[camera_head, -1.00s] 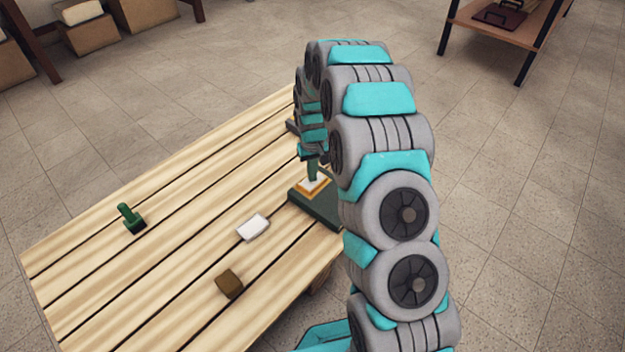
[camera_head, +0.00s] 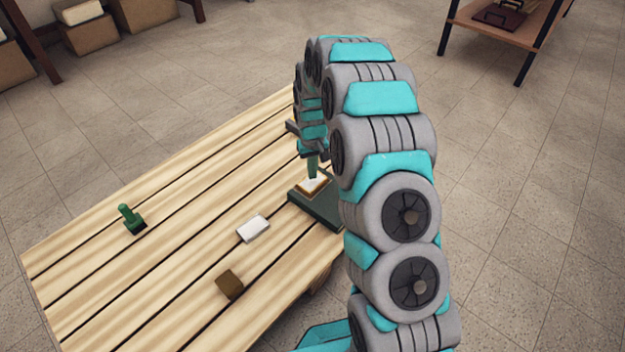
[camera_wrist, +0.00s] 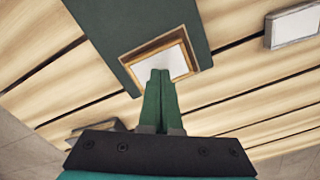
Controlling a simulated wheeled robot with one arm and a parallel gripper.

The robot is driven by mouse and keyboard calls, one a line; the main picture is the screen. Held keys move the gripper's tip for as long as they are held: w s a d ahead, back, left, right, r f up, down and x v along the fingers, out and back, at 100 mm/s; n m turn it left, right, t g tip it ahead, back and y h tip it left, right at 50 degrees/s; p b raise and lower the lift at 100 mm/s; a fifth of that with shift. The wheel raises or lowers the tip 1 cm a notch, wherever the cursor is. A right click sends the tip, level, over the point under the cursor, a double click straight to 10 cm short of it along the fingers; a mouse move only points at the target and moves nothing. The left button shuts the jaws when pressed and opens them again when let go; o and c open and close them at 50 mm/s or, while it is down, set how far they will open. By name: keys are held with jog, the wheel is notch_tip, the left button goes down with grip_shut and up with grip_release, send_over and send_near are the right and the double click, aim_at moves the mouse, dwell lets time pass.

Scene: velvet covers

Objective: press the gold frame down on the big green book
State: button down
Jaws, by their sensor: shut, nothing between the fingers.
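The big green book (camera_head: 318,212) lies on the slatted table, partly hidden behind my arm in the head view. Its dark green cover (camera_wrist: 120,22) also shows in the wrist view. The gold frame (camera_head: 312,186) lies flat on the cover near one end, with a white middle. In the wrist view the frame (camera_wrist: 190,53) shows its gold border around the white inside. My gripper (camera_head: 311,174) points down at the frame with its green fingers together and empty. In the wrist view the fingertips (camera_wrist: 161,72) overlap the frame's near edge; I cannot tell whether they touch it.
A white block (camera_head: 253,228), a brown block (camera_head: 229,284) and a green stamp-like piece (camera_head: 131,218) stand on the slatted table (camera_head: 150,270), left of the book. Bare planks lie between them. A shelf (camera_head: 500,30) and boxes (camera_head: 90,30) stand farther back.

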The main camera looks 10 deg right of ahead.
notch_tip(320, 180, up, 6)
jog(key=p, duration=0.1)
jog(key=shift+r+p, duration=0.25)
jog(key=shift+p, duration=0.1)
dwell(0.4)
